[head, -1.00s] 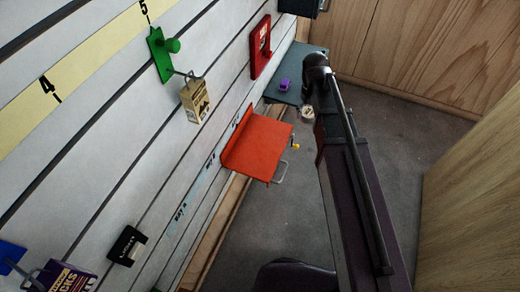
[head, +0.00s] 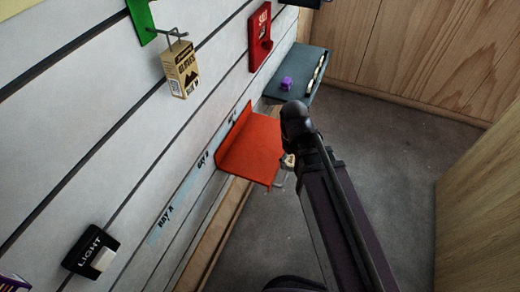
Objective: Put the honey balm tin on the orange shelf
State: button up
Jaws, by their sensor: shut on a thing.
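The orange shelf (head: 250,150) is a bare orange-red ledge with a raised back, fixed to the slatted wall near the middle of the head view. My gripper (head: 287,168) is mostly hidden below the end of my arm, at the shelf's right edge. It is shut on a small pale, brownish thing, taken to be the honey balm tin (head: 289,160), of which only a little shows. The tin appears beside the shelf's outer edge; its exact height against the shelf cannot be told.
A dark shelf (head: 297,68) behind holds a purple item (head: 287,83) and several small pieces along its edge. A red holder (head: 260,38) and a hanging tan box (head: 180,70) are on the wall. A black light box (head: 90,251) is lower left. Grey floor (head: 400,165) lies right.

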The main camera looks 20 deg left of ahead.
jog(key=shift+s+f, duration=0.1)
dwell(0.3)
jog(key=b, duration=0.1)
send_over(263, 146)
jog(key=shift+s+d+f, duration=0.3)
jog(key=shift+d+f, duration=0.05)
jog(key=shift+f, duration=0.35)
jog(key=shift+w+a, duration=0.2)
jog(key=shift+a, duration=0.05)
jog(key=shift+w+a+f+b, duration=0.1)
jog(key=shift+a+f+b, duration=0.05)
jog(key=shift+f+b, duration=0.4)
jog(key=shift+w+a+f+b, duration=0.1)
jog(key=shift+f+b, duration=0.3)
jog(key=shift+b, duration=0.2)
jog(key=shift+f+b, duration=0.85)
jog(key=shift+f, duration=0.25)
jog(key=o, duration=1)
jog(key=shift+c, duration=0.2)
